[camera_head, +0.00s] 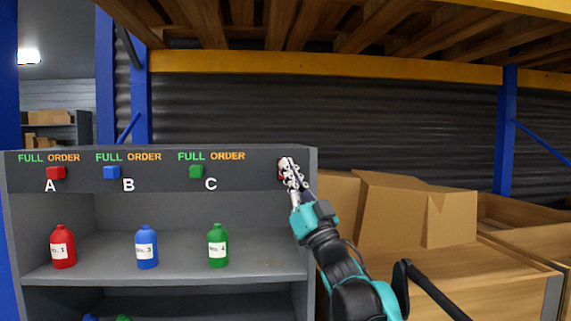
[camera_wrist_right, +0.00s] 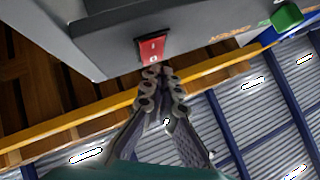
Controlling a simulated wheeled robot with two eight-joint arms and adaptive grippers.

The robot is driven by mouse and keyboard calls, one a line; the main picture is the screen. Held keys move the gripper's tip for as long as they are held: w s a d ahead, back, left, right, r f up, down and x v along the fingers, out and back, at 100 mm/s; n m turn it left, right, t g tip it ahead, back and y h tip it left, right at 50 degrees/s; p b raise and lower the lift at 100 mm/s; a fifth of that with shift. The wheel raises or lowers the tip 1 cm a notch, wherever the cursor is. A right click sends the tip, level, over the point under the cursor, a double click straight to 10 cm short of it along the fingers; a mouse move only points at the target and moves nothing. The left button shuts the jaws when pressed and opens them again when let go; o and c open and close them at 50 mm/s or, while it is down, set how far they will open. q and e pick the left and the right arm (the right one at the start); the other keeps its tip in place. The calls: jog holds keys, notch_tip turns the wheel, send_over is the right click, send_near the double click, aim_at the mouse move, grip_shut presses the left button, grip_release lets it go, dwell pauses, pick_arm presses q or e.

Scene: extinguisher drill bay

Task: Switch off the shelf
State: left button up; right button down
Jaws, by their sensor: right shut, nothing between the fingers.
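The grey shelf (camera_head: 120,200) stands at the left in the head view, with a dark front panel along its top. A red rocker switch (camera_wrist_right: 152,48) sits at the end of that panel in the right wrist view. In the head view it is mostly hidden behind my right gripper (camera_head: 288,168). My right gripper also shows in the wrist view (camera_wrist_right: 155,73). It is shut and empty, its fingertips at the switch's lower edge. I cannot tell whether they touch it. My left gripper is not in view.
The panel carries a red button (camera_head: 56,173), a blue button (camera_head: 111,172) and a green button (camera_head: 195,171). Red, blue and green bottles (camera_head: 147,248) stand on the shelf board. Cardboard boxes (camera_head: 390,212) stand right of the shelf, beside my right arm.

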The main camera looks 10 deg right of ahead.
jog(key=shift+w, duration=0.4)
dwell(0.8)
jog(key=shift+s, duration=0.1)
jog(key=shift+s, duration=0.75)
jog(key=s, duration=0.5)
jog(key=shift+a+f, duration=0.2)
jog(key=shift+f, duration=0.15)
jog(key=shift+w, duration=0.1)
